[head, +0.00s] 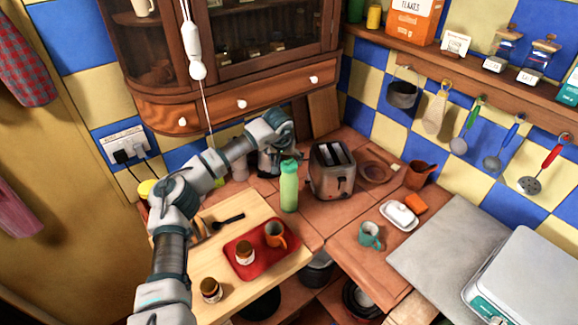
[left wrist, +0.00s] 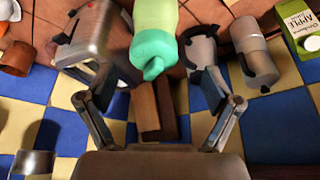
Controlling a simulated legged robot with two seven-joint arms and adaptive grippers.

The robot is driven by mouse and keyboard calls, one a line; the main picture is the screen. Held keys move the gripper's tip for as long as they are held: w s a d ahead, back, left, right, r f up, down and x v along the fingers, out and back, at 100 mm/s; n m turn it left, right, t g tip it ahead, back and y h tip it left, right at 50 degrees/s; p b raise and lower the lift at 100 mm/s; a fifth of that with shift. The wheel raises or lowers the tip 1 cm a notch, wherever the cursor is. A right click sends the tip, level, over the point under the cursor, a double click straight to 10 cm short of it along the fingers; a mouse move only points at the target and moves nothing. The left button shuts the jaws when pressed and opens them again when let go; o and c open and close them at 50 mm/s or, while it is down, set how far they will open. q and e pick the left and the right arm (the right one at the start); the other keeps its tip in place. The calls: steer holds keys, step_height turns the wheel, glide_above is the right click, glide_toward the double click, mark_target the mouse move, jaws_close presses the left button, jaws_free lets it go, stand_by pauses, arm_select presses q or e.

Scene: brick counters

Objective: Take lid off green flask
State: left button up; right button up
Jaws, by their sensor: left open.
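The green flask (head: 289,190) stands upright on the tiled counter, left of the toaster. Its darker green lid (head: 288,166) is on top, and the lid also shows in the left wrist view (left wrist: 153,52) with the paler flask body (left wrist: 155,14) beyond it. My left gripper (head: 282,154) is behind and just above the lid in the head view. In the left wrist view the gripper (left wrist: 155,88) is open and empty, its fingers spread to either side with the lid ahead between them, apparently untouched. My right gripper is not in view.
A toaster (head: 332,172) stands close right of the flask. A metal pot (head: 268,163) is close behind. The wooden cabinet (head: 225,75) hangs above.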

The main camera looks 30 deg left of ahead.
mark_target(288, 161)
arm_select(q)
steer(key=x, duration=0.5)
steer(key=shift+w+d, duration=0.3)
steer(key=shift+d, duration=0.05)
steer(key=shift+s, duration=0.1)
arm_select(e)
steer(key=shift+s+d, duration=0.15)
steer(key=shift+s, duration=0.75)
arm_select(q)
steer(key=shift+r, duration=0.1)
steer(key=shift+c, duration=0.2)
steer(key=c, duration=1.1)
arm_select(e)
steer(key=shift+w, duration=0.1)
